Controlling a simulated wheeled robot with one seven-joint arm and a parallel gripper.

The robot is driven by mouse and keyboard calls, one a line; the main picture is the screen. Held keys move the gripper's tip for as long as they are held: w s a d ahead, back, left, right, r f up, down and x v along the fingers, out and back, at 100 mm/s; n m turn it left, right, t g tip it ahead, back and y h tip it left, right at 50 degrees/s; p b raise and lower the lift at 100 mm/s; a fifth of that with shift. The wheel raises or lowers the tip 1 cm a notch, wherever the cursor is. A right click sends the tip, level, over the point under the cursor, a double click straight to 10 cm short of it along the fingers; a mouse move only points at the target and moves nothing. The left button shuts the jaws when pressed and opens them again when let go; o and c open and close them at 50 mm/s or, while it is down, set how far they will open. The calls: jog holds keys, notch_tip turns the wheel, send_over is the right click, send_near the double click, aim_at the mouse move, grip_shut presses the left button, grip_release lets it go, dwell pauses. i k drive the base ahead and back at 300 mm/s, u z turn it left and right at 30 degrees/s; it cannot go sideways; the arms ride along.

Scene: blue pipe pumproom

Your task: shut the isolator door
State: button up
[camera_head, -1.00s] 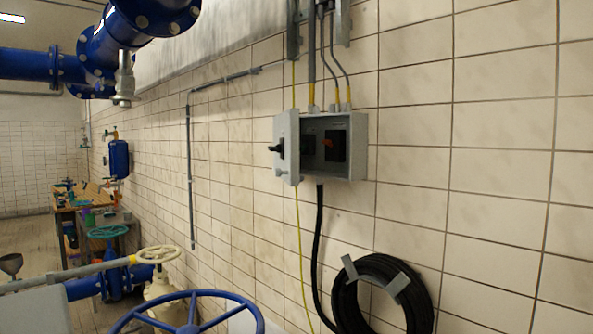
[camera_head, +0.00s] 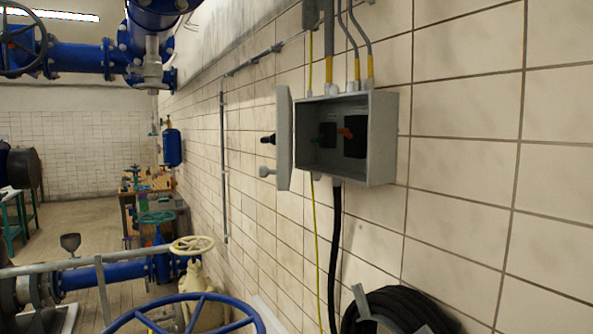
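The isolator is a grey box (camera_head: 381,150) on the tiled wall, right of the picture's middle. Its door (camera_head: 284,138) is hinged on the box's left side and stands open, seen almost edge-on and jutting out from the wall. A dark handle (camera_head: 268,139) and a grey knob (camera_head: 266,172) stick out from the door's outer face, to the left. Inside the box are dark switch parts and an orange-red piece (camera_head: 346,132). My gripper is not in view.
A blue handwheel (camera_head: 190,312) and a cream handwheel (camera_head: 192,245) stand low in front. A coiled black hose (camera_head: 400,308) hangs below the box. Blue pipes (camera_head: 85,58) run at upper left. A workbench (camera_head: 150,185) stands farther back, with open floor to its left.

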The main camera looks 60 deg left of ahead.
aim_at(283, 172)
jog(key=u, duration=0.6)
jog(key=i, duration=0.35)
jog(key=u, duration=3.8)
